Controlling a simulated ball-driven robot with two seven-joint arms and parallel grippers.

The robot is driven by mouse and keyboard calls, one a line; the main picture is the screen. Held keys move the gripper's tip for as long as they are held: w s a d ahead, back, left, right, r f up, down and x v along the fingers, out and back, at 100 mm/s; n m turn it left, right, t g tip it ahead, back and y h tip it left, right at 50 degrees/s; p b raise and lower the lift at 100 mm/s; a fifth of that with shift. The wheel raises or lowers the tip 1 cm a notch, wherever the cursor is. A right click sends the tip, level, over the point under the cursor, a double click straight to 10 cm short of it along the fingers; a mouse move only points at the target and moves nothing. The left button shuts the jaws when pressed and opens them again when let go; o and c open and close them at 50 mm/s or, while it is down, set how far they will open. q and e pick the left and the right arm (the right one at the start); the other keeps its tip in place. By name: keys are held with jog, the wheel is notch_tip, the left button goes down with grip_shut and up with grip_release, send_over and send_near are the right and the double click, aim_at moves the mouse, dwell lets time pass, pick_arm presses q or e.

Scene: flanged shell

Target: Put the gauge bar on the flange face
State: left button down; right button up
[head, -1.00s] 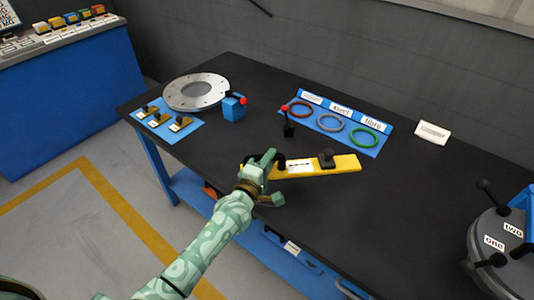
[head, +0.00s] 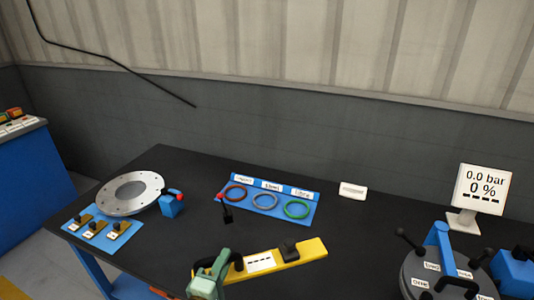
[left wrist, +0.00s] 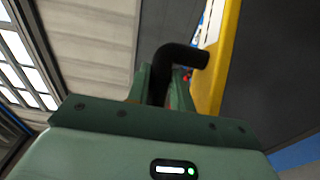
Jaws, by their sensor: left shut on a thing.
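The yellow gauge bar (head: 312,248) has a white label, a dark block on top and a black handle at its left end. My left gripper (head: 218,268) is shut on that handle at the front of the dark table. In the left wrist view the black handle (left wrist: 182,56) shows between the fingers, with the yellow bar (left wrist: 228,50) beside it. I cannot tell whether the bar touches the table. The grey flange face (head: 151,203), a bolted ring, lies at the table's left end, apart from the bar. My right gripper is not in view.
A blue block with a red knob (head: 171,205) stands beside the flange. A blue plate with several small clamps (head: 106,236) lies in front of it. A blue ring board (head: 265,220) lies mid-table. A lidded vessel (head: 415,268) and a display (head: 482,190) stand at the right.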

pick_arm(q)
jog(key=s+a+r+n+y+b, duration=0.3)
jog(key=s+a, duration=0.6)
jog(key=s, duration=0.3)
jog(key=shift+a+r+t+y+b, duration=0.2)
jog(key=shift+r+t+y+b, duration=0.2)
jog(key=shift+r+y+b, duration=0.75)
